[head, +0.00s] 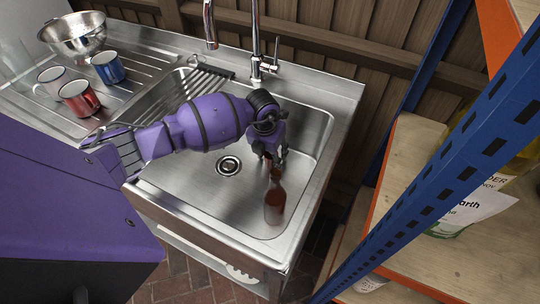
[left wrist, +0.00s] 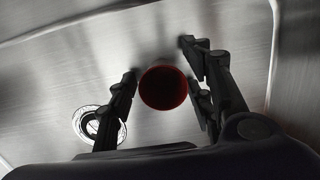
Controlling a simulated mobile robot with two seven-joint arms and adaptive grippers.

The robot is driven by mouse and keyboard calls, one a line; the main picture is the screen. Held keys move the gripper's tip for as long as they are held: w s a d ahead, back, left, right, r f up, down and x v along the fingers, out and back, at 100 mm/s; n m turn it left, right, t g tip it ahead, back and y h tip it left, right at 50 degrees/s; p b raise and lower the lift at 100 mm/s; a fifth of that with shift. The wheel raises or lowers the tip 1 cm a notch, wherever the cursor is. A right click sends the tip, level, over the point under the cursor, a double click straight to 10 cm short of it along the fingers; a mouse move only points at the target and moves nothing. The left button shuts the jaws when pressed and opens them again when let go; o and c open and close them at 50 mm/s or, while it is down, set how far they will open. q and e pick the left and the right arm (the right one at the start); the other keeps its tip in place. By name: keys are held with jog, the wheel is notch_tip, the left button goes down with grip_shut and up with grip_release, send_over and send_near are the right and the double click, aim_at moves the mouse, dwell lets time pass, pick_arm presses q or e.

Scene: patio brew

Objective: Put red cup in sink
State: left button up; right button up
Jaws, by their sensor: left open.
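The red cup (head: 78,98) stands on the ridged drainboard at the left, touching or very near a pale cup. A reddish-brown bottle-shaped thing (head: 275,203) is in the right part of the sink basin (head: 215,205). My left gripper (head: 272,165) is low over the basin, right at the bottle's upper end. In the left wrist view, the open fingers flank a round dark thing with a red rim (left wrist: 163,88); it seems to be the same brown thing seen end-on. I cannot tell whether the fingers touch it. My right gripper is out of view.
A pale cup (head: 52,82), a blue cup (head: 108,68) and a metal colander (head: 75,37) share the drainboard. The faucet (head: 258,55) stands behind the basin. A blue-and-orange shelf rack (head: 455,150) is close on the right. The drain (head: 229,165) is uncovered.

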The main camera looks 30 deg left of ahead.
aim_at(267, 162)
pick_arm(q)
notch_tip(267, 162, up, 12)
jog(key=s, duration=0.1)
jog(key=shift+s+r+p, duration=0.15)
jog(key=shift+s+p, duration=0.2)
jog(key=shift+p, duration=0.05)
